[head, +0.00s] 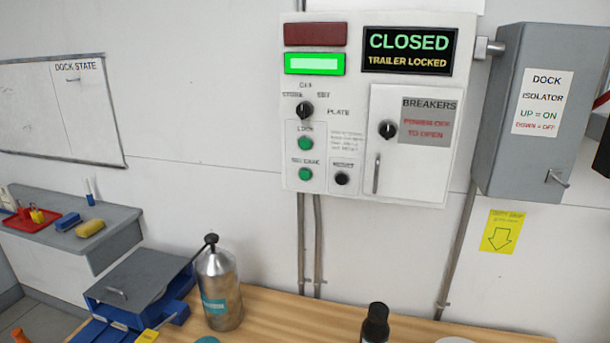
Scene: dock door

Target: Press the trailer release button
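The white control panel (330,100) is on the wall at the upper middle of the head view. Its display (409,50) reads CLOSED and TRAILER LOCKED. Two green round buttons sit at its lower left: the upper one (305,143) is labelled LOCK. The lower one (305,173) has a blurred label above it that looks like RELEASE. A black round control (341,178) is to its right, under a small dark label. A black selector knob (305,110) is above the buttons. Neither gripper is in view, and nothing covers the buttons.
A wooden bench (290,312) runs below the panel. A metal bottle (218,290), a dark-capped bottle (375,323) and a grey-lidded blue box (140,280) stand there. The breaker door (410,170) is shut. A grey isolator box (535,110) juts out at right.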

